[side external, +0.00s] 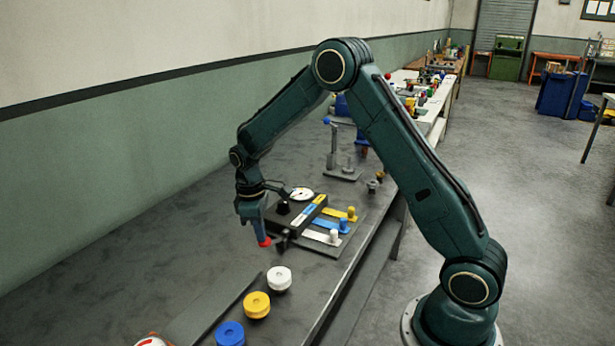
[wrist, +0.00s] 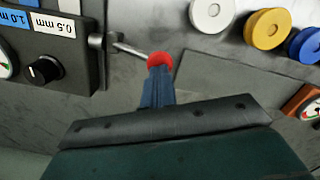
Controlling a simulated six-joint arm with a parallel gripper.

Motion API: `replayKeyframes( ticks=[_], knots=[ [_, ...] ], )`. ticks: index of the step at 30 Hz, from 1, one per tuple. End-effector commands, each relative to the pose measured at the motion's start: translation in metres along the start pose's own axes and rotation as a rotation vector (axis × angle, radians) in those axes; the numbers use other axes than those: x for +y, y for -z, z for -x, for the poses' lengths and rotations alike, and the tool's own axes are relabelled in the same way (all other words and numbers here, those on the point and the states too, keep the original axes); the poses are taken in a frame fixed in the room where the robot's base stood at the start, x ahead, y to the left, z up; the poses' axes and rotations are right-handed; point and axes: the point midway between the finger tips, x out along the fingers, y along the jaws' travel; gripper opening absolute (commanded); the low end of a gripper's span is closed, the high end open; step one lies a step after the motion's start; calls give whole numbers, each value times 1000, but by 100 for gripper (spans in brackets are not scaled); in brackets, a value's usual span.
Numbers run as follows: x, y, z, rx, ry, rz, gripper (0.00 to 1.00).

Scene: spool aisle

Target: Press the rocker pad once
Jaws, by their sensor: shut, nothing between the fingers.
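A round red pad (side external: 265,242) sits at the end of a thin metal rod, beside the near end of a dark box (side external: 290,218). In the wrist view the red pad (wrist: 160,60) shows just past my fingertips, and its rod runs left to a bracket on the box (wrist: 60,55). I take this to be the rocker pad. My gripper (side external: 261,232) is shut and empty, pointing down with its tips at the pad. The fingers (wrist: 157,78) overlap the pad's lower edge in the wrist view. I cannot tell whether they touch it.
White (side external: 279,278), yellow (side external: 256,305) and blue (side external: 230,333) spools stand in front. The box carries a black knob (wrist: 45,69) and coloured labels. Beyond it stands a post with a lever (side external: 333,150). Bare bench lies to the left.

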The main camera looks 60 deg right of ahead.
Motion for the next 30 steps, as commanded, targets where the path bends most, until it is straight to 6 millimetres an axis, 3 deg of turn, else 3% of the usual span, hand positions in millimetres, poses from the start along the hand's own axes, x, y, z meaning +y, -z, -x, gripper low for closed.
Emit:
replayKeyframes(
  ticks=[8,16,24,30],
  knots=[
    [2,-1,-27,-8,-1,-10,0],
    [4,2,-25,-5,-3,-12,0],
    [2,26,-14,-4,-2,-6,0],
    [2,30,-11,-4,-1,-5,0]
  ],
)
